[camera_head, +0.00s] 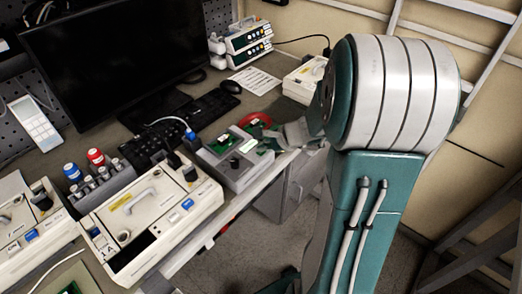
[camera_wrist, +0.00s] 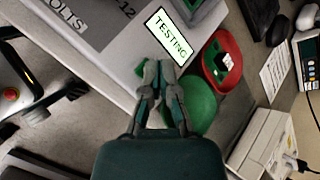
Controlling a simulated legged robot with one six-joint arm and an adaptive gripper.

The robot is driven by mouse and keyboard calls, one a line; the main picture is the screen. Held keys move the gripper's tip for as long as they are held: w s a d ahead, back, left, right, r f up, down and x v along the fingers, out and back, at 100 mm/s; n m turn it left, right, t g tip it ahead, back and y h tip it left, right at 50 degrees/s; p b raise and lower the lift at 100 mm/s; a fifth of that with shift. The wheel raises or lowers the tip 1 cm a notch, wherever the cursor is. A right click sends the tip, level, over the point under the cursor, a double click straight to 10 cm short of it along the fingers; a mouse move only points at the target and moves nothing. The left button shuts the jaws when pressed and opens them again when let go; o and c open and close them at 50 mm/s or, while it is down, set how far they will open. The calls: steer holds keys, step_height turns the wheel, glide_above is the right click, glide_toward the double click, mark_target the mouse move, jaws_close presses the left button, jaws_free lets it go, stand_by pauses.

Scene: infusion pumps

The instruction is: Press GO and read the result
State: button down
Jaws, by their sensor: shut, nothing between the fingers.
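The grey tester box (camera_head: 236,173) stands near the desk's front edge and also shows in the wrist view (camera_wrist: 105,45). Its lit display (camera_wrist: 170,37) reads "TESTING" in the wrist view; it is too small to read in the head view (camera_head: 248,146). My gripper (camera_wrist: 160,66) is shut and empty, its fingertips at the box's edge just below the display. A small patch of green (camera_wrist: 140,69) shows beside the fingertips; it may be the GO button, mostly hidden by them. I cannot tell whether the fingertips touch it.
A red round dish (camera_wrist: 222,62) with a small item inside and a green round dish (camera_wrist: 196,105) lie beside the box. Infusion pumps (camera_head: 150,215) stand left of the box in the head view. Behind are a keyboard (camera_head: 205,115) and a monitor (camera_head: 110,55).

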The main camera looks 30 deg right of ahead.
stand_by(0.4)
steer(key=shift+r, duration=0.8)
steer(key=shift+r, duration=2.5)
steer(key=s+a+r+n+g+h, duration=0.1)
steer(key=s+a+r+n, duration=0.3)
steer(key=s+n, duration=0.5)
steer(key=s+a+r+n+g+h, duration=0.1)
steer(key=s+a+r+n+h, duration=0.2)
steer(key=s+a+n, duration=0.6)
steer(key=r+n, duration=0.1)
steer(key=n, duration=0.1)
steer(key=shift+s+n+h, duration=0.35)
steer(key=shift+n+h, duration=0.05)
